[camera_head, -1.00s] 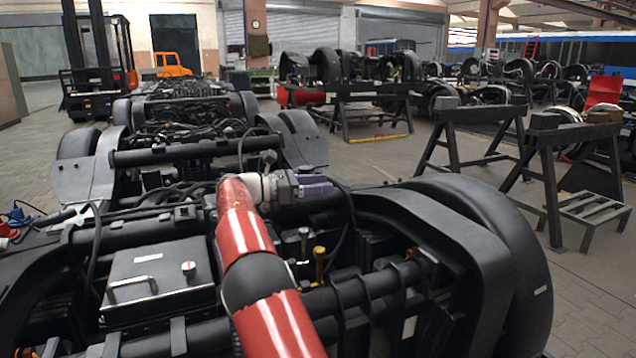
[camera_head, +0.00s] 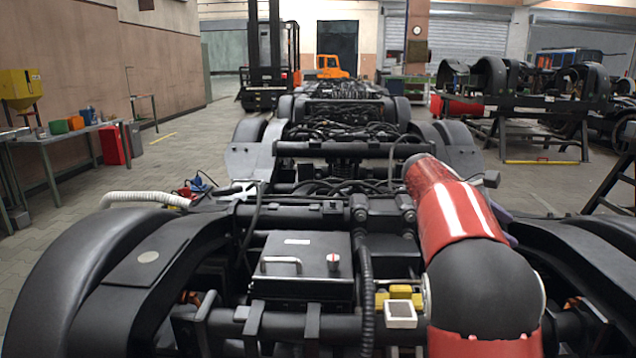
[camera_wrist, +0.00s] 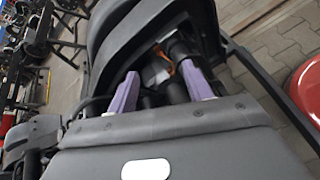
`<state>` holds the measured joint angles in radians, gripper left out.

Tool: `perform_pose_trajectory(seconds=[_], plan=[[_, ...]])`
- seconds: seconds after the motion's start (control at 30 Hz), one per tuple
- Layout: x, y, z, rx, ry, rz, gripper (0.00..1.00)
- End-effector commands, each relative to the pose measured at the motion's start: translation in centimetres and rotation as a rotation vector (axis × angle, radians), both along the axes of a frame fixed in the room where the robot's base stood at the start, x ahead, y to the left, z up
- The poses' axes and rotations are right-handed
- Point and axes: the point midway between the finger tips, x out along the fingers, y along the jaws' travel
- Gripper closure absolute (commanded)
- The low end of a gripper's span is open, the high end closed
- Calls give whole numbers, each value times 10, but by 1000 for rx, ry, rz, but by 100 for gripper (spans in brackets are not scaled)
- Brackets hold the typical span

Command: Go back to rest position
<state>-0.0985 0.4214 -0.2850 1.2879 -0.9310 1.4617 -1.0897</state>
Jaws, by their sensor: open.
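My red and black arm reaches over the right part of the near bogie (camera_head: 330,222) in the head view. The arm hides most of my gripper there; only a bit of purple shows behind it. In the wrist view, my gripper (camera_wrist: 158,88) has its two purple fingers spread apart. Nothing is seen held between them. Dark bogie parts and an orange cable show beyond the fingertips; I cannot tell how far away they are. A black box with a handle (camera_head: 301,268) sits on the bogie left of my arm.
A workbench (camera_head: 62,138) with colored bins stands at the left by the wall. A forklift (camera_head: 268,75) and more bogies stand behind. Stands with bogie frames (camera_head: 520,103) are at the right. The floor at the left (camera_head: 60,215) is clear.

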Motion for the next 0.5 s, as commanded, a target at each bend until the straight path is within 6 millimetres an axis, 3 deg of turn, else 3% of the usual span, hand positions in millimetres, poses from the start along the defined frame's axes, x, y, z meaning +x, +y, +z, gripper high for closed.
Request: perform_pose_trajectory(seconds=[0.03,0.27,0.5], plan=[[-16,4,0,58,-64,-8,50],[-78,44,-18,331,-351,-82,50],[-147,101,-41,606,-621,-219,50]])
